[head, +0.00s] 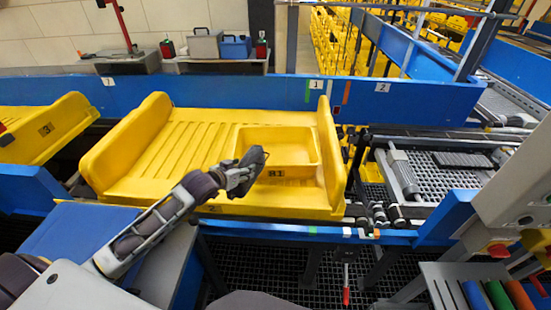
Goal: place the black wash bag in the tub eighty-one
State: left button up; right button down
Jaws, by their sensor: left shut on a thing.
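The yellow tub eighty-one (333,150) stands on the conveyor, with its number 81 on the near edge of a square recess at its right. My left gripper (240,173) reaches in from the left and is shut on the black wash bag (254,157). The bag is small and dark and shows at the left side of the square recess, over the tub. I cannot tell how high it is above the tub's floor. The gripper hides part of the bag. My right gripper is not in view.
Another yellow tub (40,150) stands at the left on the same conveyor. A blue side rail (240,92) runs behind the tubs. A grey box (205,43) and a blue box (236,47) stand on a shelf behind. Rollers and a grid (462,160) lie at the right.

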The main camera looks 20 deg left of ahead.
aim_at(276, 160)
jog(key=i, duration=1)
